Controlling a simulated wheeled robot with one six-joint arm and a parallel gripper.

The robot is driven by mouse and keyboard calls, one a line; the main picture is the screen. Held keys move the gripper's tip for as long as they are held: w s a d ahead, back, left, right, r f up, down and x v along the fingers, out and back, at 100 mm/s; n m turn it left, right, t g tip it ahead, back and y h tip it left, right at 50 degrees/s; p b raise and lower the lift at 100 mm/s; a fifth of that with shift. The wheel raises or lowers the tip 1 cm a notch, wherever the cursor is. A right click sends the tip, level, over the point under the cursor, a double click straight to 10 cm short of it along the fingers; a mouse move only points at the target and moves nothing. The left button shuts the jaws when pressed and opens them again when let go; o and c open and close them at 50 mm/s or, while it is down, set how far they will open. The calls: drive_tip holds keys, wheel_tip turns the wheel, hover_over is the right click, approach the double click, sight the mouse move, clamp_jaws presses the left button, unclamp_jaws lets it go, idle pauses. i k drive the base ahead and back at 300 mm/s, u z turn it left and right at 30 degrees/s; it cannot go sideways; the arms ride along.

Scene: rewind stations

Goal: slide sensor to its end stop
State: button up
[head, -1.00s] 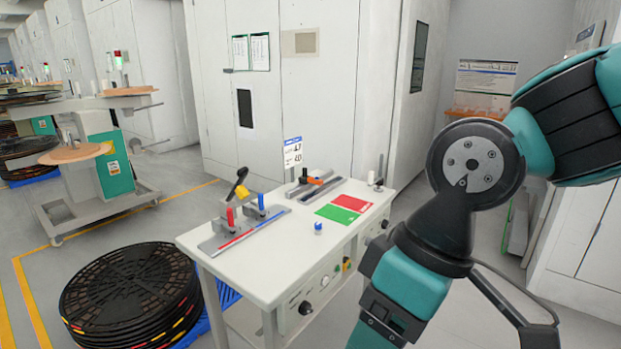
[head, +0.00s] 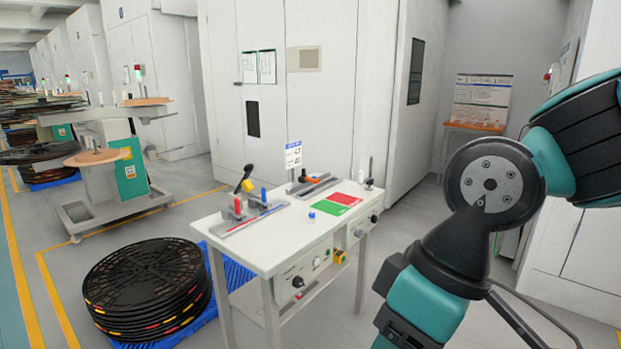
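A white workbench (head: 245,238) stands in the middle of the head view. On its left part is a grey rail fixture (head: 250,219) with a red post (head: 238,206), a blue post (head: 264,195) and a black lever with a yellow part (head: 246,183). Behind it is a second dark rail (head: 318,187) with an orange handle (head: 303,179). I cannot tell which part is the sensor, and no end stop can be made out at this size. My arm shows at the right, but my gripper is out of view.
A red and green mat (head: 336,203) and a small blue-capped piece (head: 312,214) lie on the bench. A stack of black reels (head: 145,280) stands on a blue pallet at left. A reel stand (head: 105,185) is behind it. Tall white cabinets (head: 300,110) close the back.

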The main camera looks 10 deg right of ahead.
sight(304, 179)
drive_tip(key=z, duration=0.55)
drive_tip(key=i, duration=0.75)
drive_tip(key=z, duration=0.55)
drive_tip(key=i, duration=1.85)
drive_tip(key=u, duration=1.25)
drive_tip(key=i, duration=0.6)
drive_tip(key=u, duration=0.45)
